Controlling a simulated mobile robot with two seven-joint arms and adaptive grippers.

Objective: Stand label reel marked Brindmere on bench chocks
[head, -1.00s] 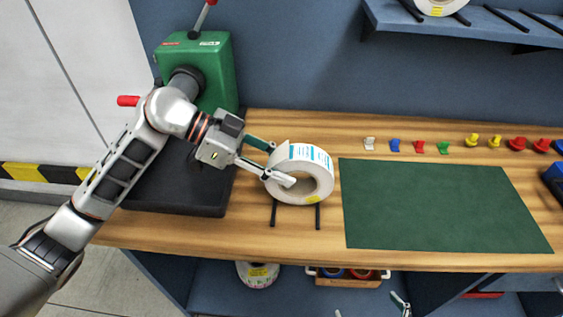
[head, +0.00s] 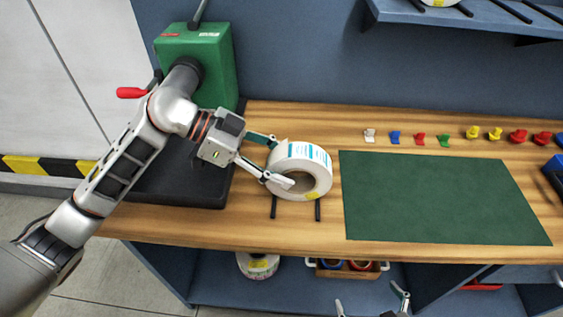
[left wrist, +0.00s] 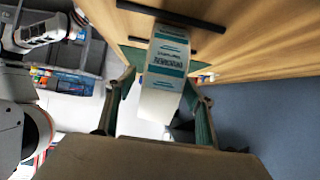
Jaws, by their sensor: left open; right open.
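The white label reel (head: 302,157) with teal print and a yellow sticker stands upright on two dark bench chocks (head: 318,211) at the bench front. My left gripper (head: 280,161) is open, with one finger on each side of the reel. Whether the fingers touch it, I cannot tell. In the left wrist view the reel (left wrist: 166,72) shows a teal label that seems to read Brindmere, between the open fingers (left wrist: 157,116). My right gripper (head: 371,303) is open and empty at the bottom edge of the head view, in front of the bench.
A green rewinder (head: 196,62) on a black base stands at the left. A green mat (head: 440,198) lies clear to the right of the reel. Several coloured clips (head: 419,138) line the back. Another reel (head: 258,265) and a wooden crate (head: 345,271) are on the lower shelf.

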